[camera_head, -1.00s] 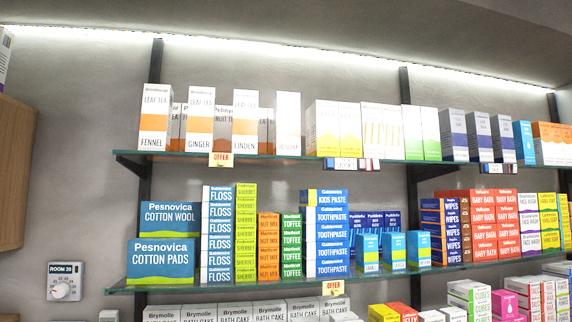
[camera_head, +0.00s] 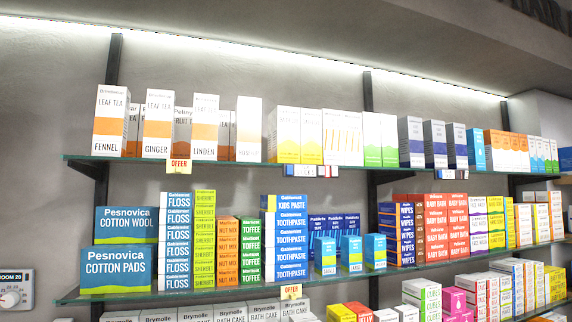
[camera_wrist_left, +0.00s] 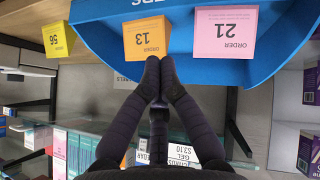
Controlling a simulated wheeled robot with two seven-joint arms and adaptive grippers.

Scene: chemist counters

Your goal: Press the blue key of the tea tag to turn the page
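White and orange leaf tea boxes (camera_head: 157,124) stand on the upper glass shelf in the head view. A yellow and orange OFFER card (camera_head: 179,165) hangs on the shelf edge below them. Farther right on that edge is a small tag strip (camera_head: 310,171) with white, blue and red parts; its text and keys are too small to tell apart. A similar strip (camera_head: 446,174) sits farther right. My left gripper (camera_wrist_left: 160,65) shows only in the left wrist view, its dark fingertips together with nothing between them. My right gripper is in no view.
In the left wrist view, a blue tray (camera_wrist_left: 280,72) holds order cards, including an orange one (camera_wrist_left: 147,35) and a pink one (camera_wrist_left: 226,30).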

